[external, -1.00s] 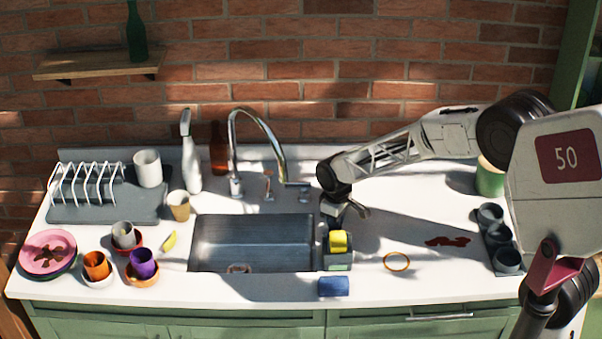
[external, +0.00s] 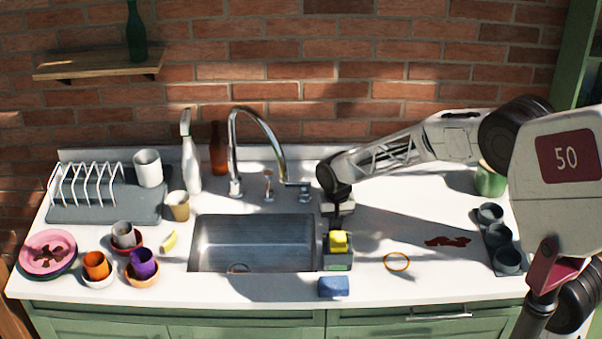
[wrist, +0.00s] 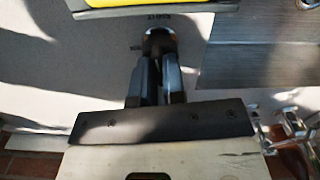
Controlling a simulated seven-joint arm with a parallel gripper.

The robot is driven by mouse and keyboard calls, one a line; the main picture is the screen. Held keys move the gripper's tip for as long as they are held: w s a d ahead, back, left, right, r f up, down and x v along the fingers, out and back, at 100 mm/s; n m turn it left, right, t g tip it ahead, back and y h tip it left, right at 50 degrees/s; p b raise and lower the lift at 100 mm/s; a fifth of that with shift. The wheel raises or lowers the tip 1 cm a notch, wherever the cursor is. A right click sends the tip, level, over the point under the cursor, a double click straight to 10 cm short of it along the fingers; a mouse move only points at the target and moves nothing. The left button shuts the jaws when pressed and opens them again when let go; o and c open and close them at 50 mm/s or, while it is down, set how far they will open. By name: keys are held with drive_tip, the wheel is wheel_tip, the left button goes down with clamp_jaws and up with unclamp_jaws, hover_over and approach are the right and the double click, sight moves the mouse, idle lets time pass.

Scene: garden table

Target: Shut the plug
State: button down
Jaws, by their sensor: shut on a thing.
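My gripper (wrist: 157,62) is shut on a small dark round knob (wrist: 159,40) with a reddish-orange spot, set in the white counter beside the sink. Small printed marks lie around the knob, too blurred to read surely. In the external view my gripper (external: 338,222) points down at the right edge of the steel sink (external: 250,235), behind the sponge holder, and the knob is hidden there. The sink drain (external: 238,268) shows only partly at the front of the basin; whether its plug is open or shut I cannot tell.
A yellow sponge (external: 338,241) in a dark holder (external: 338,262) stands just in front of my gripper. A blue sponge (external: 333,286) lies nearer the counter edge. The faucet (external: 235,150) rises behind the sink. Cups and bowls stand at left.

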drive_tip(key=shift+m, duration=0.5)
drive_tip(key=c, duration=1.2)
unclamp_jaws()
drive_tip(key=shift+r, duration=0.15)
drive_tip(key=shift+r, duration=3.75)
drive_tip(key=shift+d, duration=0.1)
